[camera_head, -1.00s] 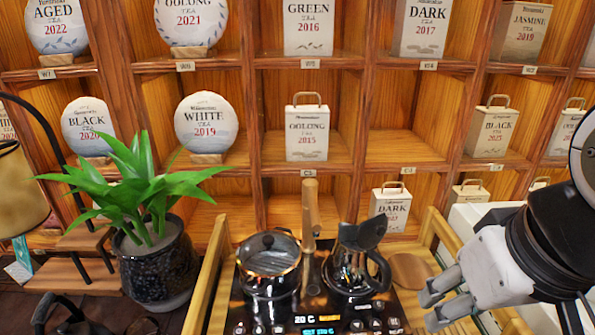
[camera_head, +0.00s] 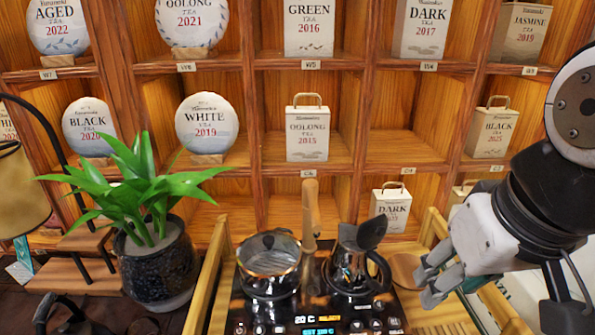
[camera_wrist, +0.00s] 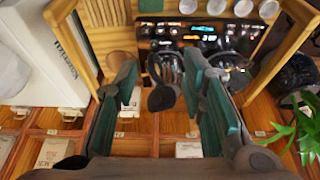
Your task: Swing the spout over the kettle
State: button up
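The black kettle (camera_head: 352,272) stands on the right side of the cooker, its handle to the right and a dark rounded piece, seemingly its lid, tilted up above it. It also shows in the wrist view (camera_wrist: 169,70). An upright wooden piece (camera_head: 310,215), seemingly the spout, rises at the cooker's back between the kettle and a glass pot (camera_head: 268,270). I cannot make it out in the wrist view. My gripper (camera_head: 430,282) is to the right of the kettle, apart from it. In the wrist view its fingers (camera_wrist: 160,64) are spread, with nothing held between them.
The black cooker panel (camera_head: 320,322) sits in a wooden tray with raised side rails (camera_head: 208,275). A potted plant (camera_head: 160,270) stands to the left. Shelves (camera_head: 405,150) with tea cakes and tins rise behind. A small tin (camera_head: 391,207) sits behind the kettle.

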jog(key=w+a+r+g+p, duration=0.1)
jog(key=w+a+r, duration=0.1)
jog(key=w+r, duration=0.35)
jog(key=w+a+r+g, duration=0.1)
jog(key=w+a+r, duration=0.1)
jog(key=w, duration=0.7)
jog(key=g+y+p, duration=0.2)
send_over(315, 202)
jog(key=d, duration=0.3)
notch_tip(315, 202, down, 4)
jog(key=a+f, duration=0.1)
jog(key=f, duration=0.3)
jog(key=a+f+p, duration=0.1)
jog(key=f, duration=0.3)
jog(key=a+f, duration=0.1)
jog(key=f, duration=0.4)
jog(key=shift+f+p, duration=0.1)
jog(key=shift+p, duration=0.2)
grip_shut()
